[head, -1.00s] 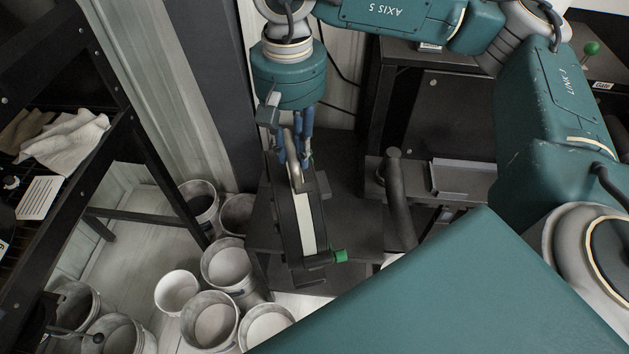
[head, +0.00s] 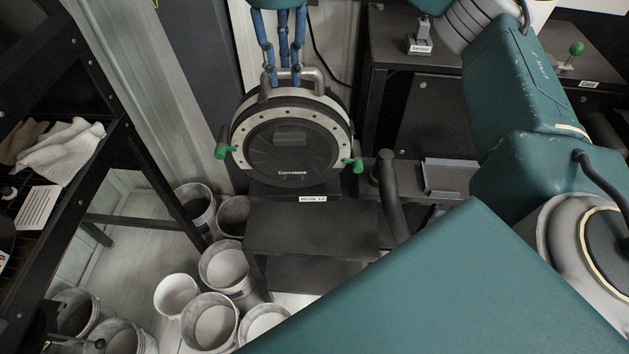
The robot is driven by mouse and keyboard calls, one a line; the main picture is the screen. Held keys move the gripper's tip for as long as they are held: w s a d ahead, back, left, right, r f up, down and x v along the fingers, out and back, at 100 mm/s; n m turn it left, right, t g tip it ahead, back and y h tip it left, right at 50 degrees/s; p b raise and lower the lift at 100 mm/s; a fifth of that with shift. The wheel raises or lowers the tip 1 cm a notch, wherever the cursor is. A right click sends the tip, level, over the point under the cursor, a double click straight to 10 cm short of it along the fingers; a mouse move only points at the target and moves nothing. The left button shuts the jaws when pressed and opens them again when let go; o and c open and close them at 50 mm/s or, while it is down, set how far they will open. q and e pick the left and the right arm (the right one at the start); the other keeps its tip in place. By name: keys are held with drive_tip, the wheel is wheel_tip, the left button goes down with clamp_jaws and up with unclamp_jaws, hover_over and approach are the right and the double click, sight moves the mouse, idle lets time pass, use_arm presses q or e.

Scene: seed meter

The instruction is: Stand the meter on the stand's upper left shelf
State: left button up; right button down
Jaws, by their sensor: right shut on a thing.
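The meter (head: 292,155) is a round black disc with a pale ring, a metal top handle and a green knob on each side. It hangs upright, face toward me, in the head view. My right gripper (head: 284,82), with blue fingers, comes from above and is shut on the handle. The dark stand (head: 300,228) is below the meter, with a small white label (head: 312,198) on an edge just under the disc. I cannot tell whether the meter's underside touches the stand. The meter hides what lies behind it. My left gripper is not in view.
Several pale buckets (head: 176,295) stand on the floor at lower left. A black rack (head: 112,165) with cloths (head: 62,146) is at the left. A dark upright cylinder (head: 392,195) and a grey tray (head: 450,177) are right of the meter. A dark cabinet (head: 440,110) stands behind.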

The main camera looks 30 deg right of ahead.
sight(286, 92)
drive_tip(key=shift+w+r+m, duration=0.2)
drive_tip(key=shift+r+m, duration=0.25)
drive_tip(key=shift+m, duration=0.05)
drive_tip(key=shift+f, duration=0.45)
wheel_tip(286, 92, down, 7)
drive_tip(key=shift+d+f, duration=0.1)
drive_tip(key=shift+f, duration=0.1)
wheel_tip(286, 92, down, 7)
drive_tip(key=shift+w+f+p, duration=0.1)
drive_tip(key=shift+f+p, duration=0.05)
drive_tip(key=shift+p, duration=0.95)
drive_tip(key=shift+f+p, duration=0.55)
drive_tip(key=shift+f, duration=1.65)
